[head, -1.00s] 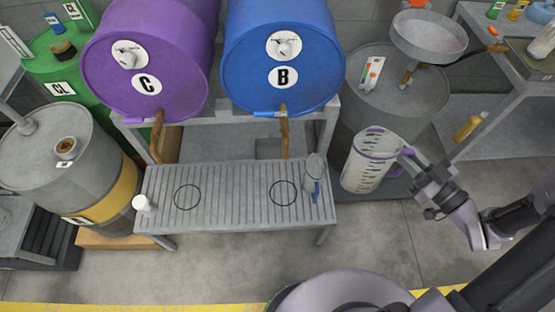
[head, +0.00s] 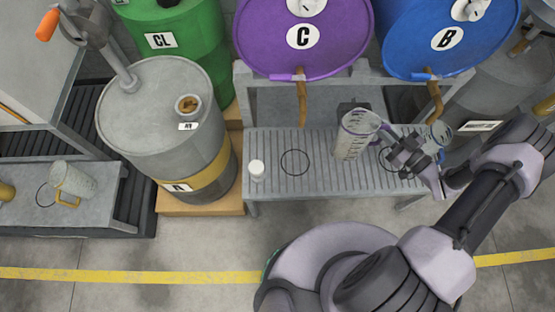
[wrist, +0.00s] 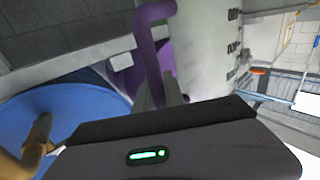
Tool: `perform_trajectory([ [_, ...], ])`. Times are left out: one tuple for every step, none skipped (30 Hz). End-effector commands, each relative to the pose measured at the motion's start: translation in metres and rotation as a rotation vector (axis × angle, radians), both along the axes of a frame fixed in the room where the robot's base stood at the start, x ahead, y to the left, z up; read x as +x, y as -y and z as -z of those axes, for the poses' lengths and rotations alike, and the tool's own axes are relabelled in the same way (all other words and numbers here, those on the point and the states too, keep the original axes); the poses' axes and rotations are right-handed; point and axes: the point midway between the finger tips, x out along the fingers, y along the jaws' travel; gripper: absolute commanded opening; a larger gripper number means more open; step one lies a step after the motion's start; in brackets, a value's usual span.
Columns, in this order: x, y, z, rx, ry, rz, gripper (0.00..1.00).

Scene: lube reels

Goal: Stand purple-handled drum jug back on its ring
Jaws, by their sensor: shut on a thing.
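The purple-handled jug (head: 354,138) is clear with dark scale marks and a purple rim. In the head view it is upright or nearly so, over the slatted bench between the two rings; I cannot tell whether its base touches the slats. My gripper (head: 402,151) is shut on its purple handle, from the right. The wrist view shows the handle (wrist: 152,50) between my fingers and the jug wall (wrist: 212,50) beside it. One black ring (head: 294,162) lies empty under the purple drum C (head: 305,45). The other ring (head: 391,160) is partly hidden by my gripper.
A small white cup (head: 257,170) stands at the bench's left end. A blue-handled jug (head: 438,132) stands at the right end, close behind my gripper. Blue drum B (head: 447,40) is at right.

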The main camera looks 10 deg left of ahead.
Motion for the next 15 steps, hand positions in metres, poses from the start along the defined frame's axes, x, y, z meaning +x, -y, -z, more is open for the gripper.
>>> perform_trajectory([
  [-0.001,0.002,0.035,0.004,-0.003,0.003,0.00],
  [-0.002,0.003,0.051,0.004,-0.002,0.004,0.00],
  [-0.004,0.004,0.072,0.005,-0.003,0.006,0.00],
  [-0.005,0.005,0.087,0.005,-0.002,0.007,0.00],
  [-0.007,0.005,0.100,0.006,-0.002,0.008,0.00],
  [-0.009,0.005,0.115,0.006,-0.002,0.010,0.00],
  [-0.011,0.005,0.125,0.007,-0.001,0.011,0.00],
  [-0.013,0.004,0.133,0.007,-0.001,0.012,0.00],
  [-0.015,0.004,0.142,0.007,-0.001,0.012,0.00],
  [-0.016,0.004,0.147,0.007,-0.001,0.013,0.00],
  [-0.017,0.003,0.151,0.008,-0.001,0.013,0.00],
  [-0.017,0.001,0.155,0.007,0.000,0.012,0.00],
  [-0.018,-0.003,0.157,0.008,-0.001,0.011,0.00],
  [-0.017,-0.008,0.158,0.008,-0.001,0.010,0.00],
  [-0.016,-0.018,0.159,0.009,-0.001,0.009,0.00],
])
